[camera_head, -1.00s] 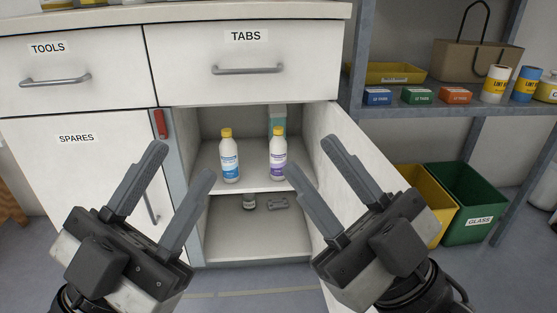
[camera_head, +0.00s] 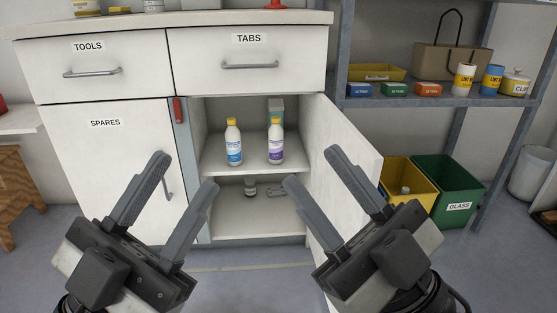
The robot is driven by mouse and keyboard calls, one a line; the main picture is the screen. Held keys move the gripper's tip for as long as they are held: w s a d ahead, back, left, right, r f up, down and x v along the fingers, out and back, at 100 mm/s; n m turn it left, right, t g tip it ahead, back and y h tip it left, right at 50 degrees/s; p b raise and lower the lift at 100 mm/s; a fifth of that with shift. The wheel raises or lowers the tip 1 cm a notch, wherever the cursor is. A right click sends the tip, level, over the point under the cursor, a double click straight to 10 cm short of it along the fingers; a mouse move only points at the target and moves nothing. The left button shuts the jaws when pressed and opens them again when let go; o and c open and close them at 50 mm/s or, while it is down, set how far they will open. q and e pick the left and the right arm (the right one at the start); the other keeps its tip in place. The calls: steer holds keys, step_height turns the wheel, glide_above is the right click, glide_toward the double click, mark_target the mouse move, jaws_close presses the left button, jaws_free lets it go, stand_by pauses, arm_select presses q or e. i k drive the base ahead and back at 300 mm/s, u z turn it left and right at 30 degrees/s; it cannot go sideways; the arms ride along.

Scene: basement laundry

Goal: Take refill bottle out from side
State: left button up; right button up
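The cabinet below the TABS drawer is open, its door (camera_head: 343,165) swung out to the right. On its upper shelf (camera_head: 254,163) stand two upright white bottles with yellow caps: a blue-labelled bottle (camera_head: 234,145) on the left and a purple-labelled bottle (camera_head: 275,143) on the right. I cannot tell which is the refill bottle. A teal-and-grey box (camera_head: 276,108) stands behind the purple-labelled bottle, partly hidden. My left gripper (camera_head: 187,172) is open and empty in front of the SPARES door. My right gripper (camera_head: 311,170) is open and empty in front of the open door.
A small dark jar (camera_head: 250,187) and a grey object (camera_head: 277,192) lie on the lower shelf. A yellow bin (camera_head: 407,190) and green GLASS bin (camera_head: 452,190) stand right of the door, under a metal shelf (camera_head: 430,102). The floor before the cabinet is clear.

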mark_target(276, 131)
steer(key=z, duration=0.15)
steer(key=k, duration=0.55)
steer(key=u, duration=1.35)
steer(key=i, duration=1.75)
steer(key=z, duration=1.3)
steer(key=i, duration=0.65)
steer(key=z, duration=0.05)
